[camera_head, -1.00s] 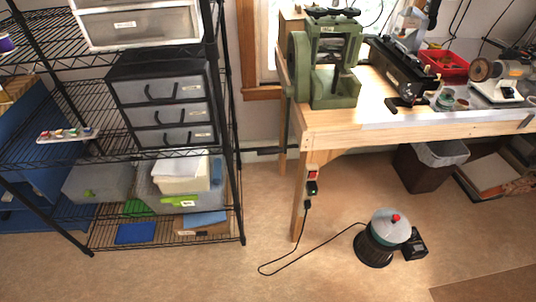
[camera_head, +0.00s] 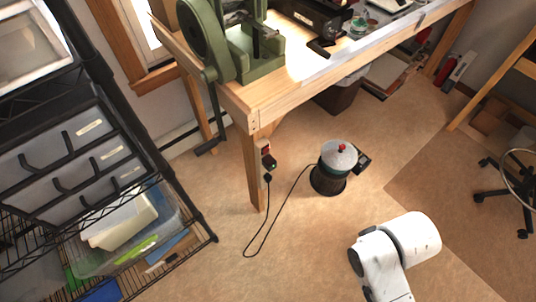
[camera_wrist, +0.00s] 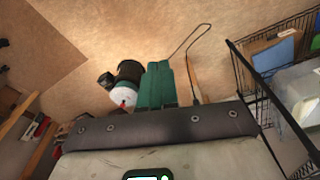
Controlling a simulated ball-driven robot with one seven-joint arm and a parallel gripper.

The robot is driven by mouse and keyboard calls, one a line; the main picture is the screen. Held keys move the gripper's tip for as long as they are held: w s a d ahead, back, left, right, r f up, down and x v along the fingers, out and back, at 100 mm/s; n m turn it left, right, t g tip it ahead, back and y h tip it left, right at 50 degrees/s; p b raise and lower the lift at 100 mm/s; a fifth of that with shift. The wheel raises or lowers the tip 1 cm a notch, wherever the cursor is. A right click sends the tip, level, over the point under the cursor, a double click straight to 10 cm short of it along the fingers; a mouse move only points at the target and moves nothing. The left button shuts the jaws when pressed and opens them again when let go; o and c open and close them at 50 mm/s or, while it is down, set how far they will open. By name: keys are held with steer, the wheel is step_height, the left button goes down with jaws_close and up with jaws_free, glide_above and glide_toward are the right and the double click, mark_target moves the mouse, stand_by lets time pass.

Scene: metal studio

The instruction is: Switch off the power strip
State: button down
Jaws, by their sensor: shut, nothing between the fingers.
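The power strip (camera_head: 267,158) is mounted low on the front leg of the wooden workbench in the head view. It shows a red switch at the top and a black plug with a green light below it. A black cord (camera_head: 270,215) runs from the plug down to the floor and across to a round pot-like device (camera_head: 336,163). My gripper (camera_wrist: 160,66) shows in the wrist view as two teal fingers, shut together and empty. It is out of sight in the head view. The power strip cannot be made out in the wrist view.
A black wire shelf (camera_head: 190,212) with drawers and bins is at the left. A chair (camera_head: 510,185) is at the right. Brown floor between shelf and device is open apart from the cord.

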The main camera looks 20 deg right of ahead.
mark_target(267, 150)
steer(key=w+d+f+n+t+h+b, duration=0.2)
steer(key=w+d+f+t+b, duration=0.15)
steer(key=w, duration=0.35)
steer(key=w+d+f+n+t+h+b, duration=0.1)
steer(key=w+d+f+n+t+b, duration=0.1)
steer(key=w+t, duration=0.3)
steer(key=w+d+f+n+t+h+b, duration=0.2)
steer(key=w+d+b, duration=0.1)
steer(key=w, duration=0.5)
steer(key=w+a+f+n+t+y+b, duration=0.2)
steer(key=a+n+y, duration=0.3)
steer(key=n, duration=0.3)
steer(key=w+a+f+n+t+y+b, duration=0.1)
steer(key=w+a+n+t+y+b, duration=0.2)
steer(key=n, duration=0.5)
steer(key=a+t+y+b, duration=0.1)
steer(key=a+t+y, duration=0.1)
steer(key=a+y, duration=0.1)
steer(key=shift+a+f+b, duration=0.35)
steer(key=shift+a+f, duration=0.05)
steer(key=shift+w, duration=0.15)
steer(key=b+x, duration=0.2)
steer(key=x, duration=1.1)
steer(key=shift+w+a, duration=0.15)
steer(key=shift+w, duration=0.2)
